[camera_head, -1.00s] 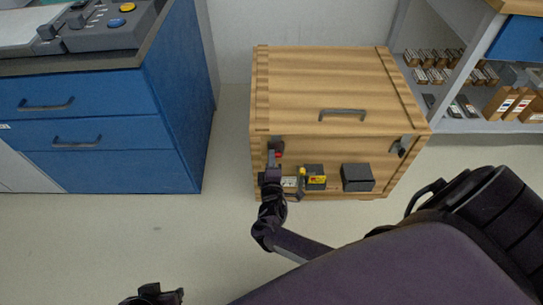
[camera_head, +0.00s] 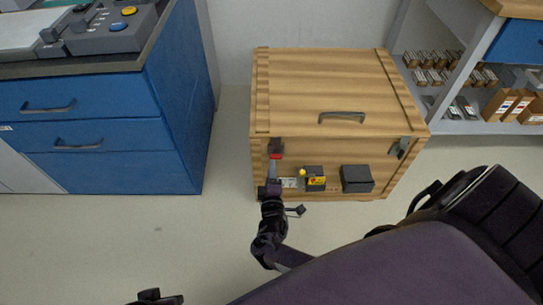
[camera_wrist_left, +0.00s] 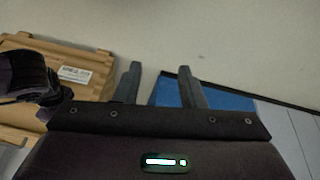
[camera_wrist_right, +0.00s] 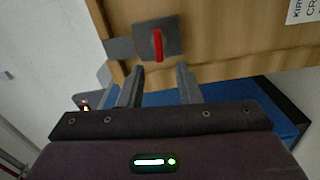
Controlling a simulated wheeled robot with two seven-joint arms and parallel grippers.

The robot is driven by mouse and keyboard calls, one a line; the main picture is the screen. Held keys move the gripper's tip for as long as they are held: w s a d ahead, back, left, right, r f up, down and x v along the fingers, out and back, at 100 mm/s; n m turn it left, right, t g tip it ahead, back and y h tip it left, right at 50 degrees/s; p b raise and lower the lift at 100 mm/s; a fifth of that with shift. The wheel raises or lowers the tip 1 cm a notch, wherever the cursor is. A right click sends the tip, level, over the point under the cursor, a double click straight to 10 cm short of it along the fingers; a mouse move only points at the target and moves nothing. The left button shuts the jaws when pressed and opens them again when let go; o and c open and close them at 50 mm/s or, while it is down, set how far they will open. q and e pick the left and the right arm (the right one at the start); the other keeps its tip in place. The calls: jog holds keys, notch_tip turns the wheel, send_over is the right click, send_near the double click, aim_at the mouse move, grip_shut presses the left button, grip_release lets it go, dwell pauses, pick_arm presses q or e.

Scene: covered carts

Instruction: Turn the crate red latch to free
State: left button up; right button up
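The wooden crate (camera_head: 320,85) stands on the floor against the wall, with a dark handle on it. Its red latch (camera_head: 275,156) is at the front left, under a dark bracket. In the right wrist view the red latch (camera_wrist_right: 157,45) is a bar on a grey plate, upright in the picture. My right gripper (camera_head: 273,176) is just below the latch in the head view. In its wrist view the right gripper (camera_wrist_right: 160,70) is open and empty, fingertips close below the bar. My left gripper (camera_wrist_left: 160,68) is open and empty, away from the crate.
A black box with a yellow label (camera_head: 315,183) and a dark box (camera_head: 357,178) are on the crate's front. A second metal bracket (camera_head: 399,147) is at its right. A blue drawer cabinet (camera_head: 100,150) stands left, shelves right. Floor between is clear.

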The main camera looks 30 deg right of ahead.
pick_arm(q)
jog(key=shift+w+a+r, duration=0.15)
jog(key=shift+w+a, duration=0.05)
jog(key=shift+a, duration=0.35)
pick_arm(e)
jog(key=v, duration=0.3)
jog(key=shift+s+a, duration=0.1)
